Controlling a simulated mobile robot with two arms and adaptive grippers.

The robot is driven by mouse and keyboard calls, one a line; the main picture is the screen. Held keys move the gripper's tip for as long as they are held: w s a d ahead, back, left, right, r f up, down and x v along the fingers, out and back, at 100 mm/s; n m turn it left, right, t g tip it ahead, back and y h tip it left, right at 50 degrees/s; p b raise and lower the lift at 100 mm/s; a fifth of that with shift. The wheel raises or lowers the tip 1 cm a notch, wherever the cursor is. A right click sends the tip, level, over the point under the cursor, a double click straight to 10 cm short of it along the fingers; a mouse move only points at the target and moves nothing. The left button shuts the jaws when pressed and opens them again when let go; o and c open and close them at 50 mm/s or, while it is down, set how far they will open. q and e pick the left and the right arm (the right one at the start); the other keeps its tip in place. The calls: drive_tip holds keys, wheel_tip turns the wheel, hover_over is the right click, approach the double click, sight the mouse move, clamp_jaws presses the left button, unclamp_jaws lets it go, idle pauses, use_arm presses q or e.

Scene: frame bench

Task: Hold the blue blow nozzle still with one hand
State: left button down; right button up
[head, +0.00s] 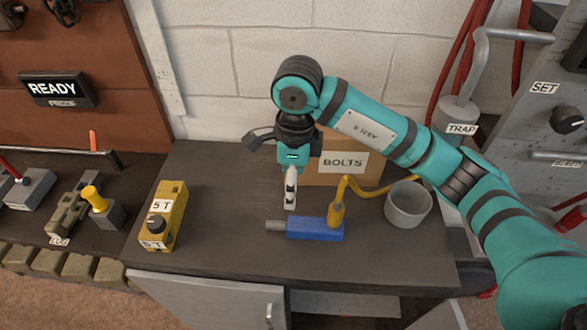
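The blue blow nozzle (314,228) lies on its side on the dark bench top, with its grey tip pointing left. A yellow hose (342,190) rises from a yellow fitting at its right end and runs back to the right. My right gripper (290,205) points down from the teal arm, just above and behind the left part of the nozzle. It appears apart from the nozzle. Its fingers show edge-on, so I cannot tell whether they are open. My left gripper is not in view.
A cardboard box marked BOLTS (343,175) stands behind the nozzle. A grey cup (408,204) stands to the right. A yellow box marked 5 T (164,217) stands at the left. The bench (215,200) is clear between the yellow box and the nozzle.

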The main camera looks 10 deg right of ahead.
sight(296, 223)
drive_tip(key=shift+h, duration=0.3)
drive_tip(key=f+p, duration=0.1)
drive_tip(key=f, duration=0.4)
drive_tip(key=f+p, duration=0.1)
drive_tip(key=f, duration=0.5)
drive_tip(key=d+f+p, duration=0.1)
drive_tip(key=f+p, duration=0.1)
drive_tip(key=f, duration=0.4)
clamp_jaws()
